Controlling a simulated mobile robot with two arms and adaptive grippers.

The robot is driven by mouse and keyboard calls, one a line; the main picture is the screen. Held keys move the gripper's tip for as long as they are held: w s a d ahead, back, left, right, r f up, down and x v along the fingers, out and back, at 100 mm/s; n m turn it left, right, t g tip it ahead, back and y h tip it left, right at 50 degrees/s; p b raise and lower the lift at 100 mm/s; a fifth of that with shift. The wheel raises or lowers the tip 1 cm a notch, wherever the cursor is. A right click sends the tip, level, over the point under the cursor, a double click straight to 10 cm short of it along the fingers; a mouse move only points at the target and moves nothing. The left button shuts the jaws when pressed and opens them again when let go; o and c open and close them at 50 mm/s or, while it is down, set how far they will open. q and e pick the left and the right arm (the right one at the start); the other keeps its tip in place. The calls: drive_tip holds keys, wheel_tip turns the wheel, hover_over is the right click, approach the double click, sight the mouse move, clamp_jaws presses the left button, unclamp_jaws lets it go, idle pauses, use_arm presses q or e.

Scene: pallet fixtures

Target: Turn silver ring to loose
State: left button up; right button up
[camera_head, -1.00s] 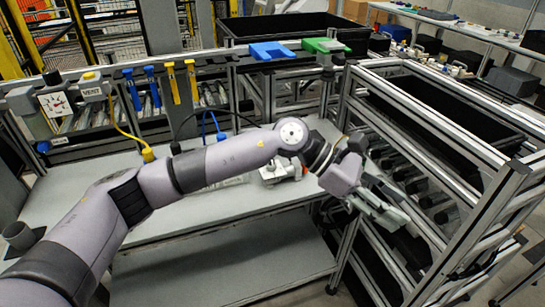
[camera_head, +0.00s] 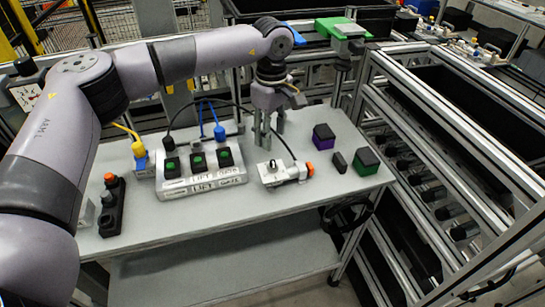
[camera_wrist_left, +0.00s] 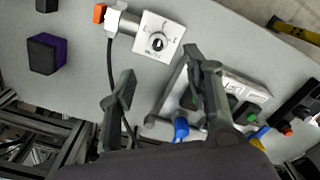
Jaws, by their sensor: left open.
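A small white and silver device with an orange end cap (camera_head: 309,169) lies on the grey table, right of centre. In the left wrist view its square plate carries a round dark knob (camera_wrist_left: 157,43), and a silver cylindrical part (camera_wrist_left: 124,22) joins the plate to the orange cap. I take this cylinder as the silver ring, but cannot be sure. My left gripper (camera_head: 269,137) points down over the table, just behind the device in the head view. Its two fingers (camera_wrist_left: 158,78) are apart with nothing between them, and clear of the device. My right gripper is not in view.
A silver box with green-lit black buttons (camera_head: 203,178) stands left of the device, with yellow and blue connectors and a black cable (camera_wrist_left: 109,62) nearby. Purple-black (camera_head: 323,137) and green-black (camera_head: 365,161) blocks sit to the right. A metal-framed rack (camera_head: 430,150) stands at the right.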

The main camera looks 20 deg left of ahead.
sight(273, 161)
use_arm(q)
wheel_tip(273, 161, down, 7)
drive_tip(key=shift+w+f+p, duration=0.15)
drive_tip(key=shift+p, duration=0.8)
drive_tip(key=shift+f+p, duration=0.3)
drive_tip(key=shift+f, duration=1.3)
drive_tip(key=c, duration=0.5)
drive_tip(key=shift+d, duration=0.1)
clamp_jaws()
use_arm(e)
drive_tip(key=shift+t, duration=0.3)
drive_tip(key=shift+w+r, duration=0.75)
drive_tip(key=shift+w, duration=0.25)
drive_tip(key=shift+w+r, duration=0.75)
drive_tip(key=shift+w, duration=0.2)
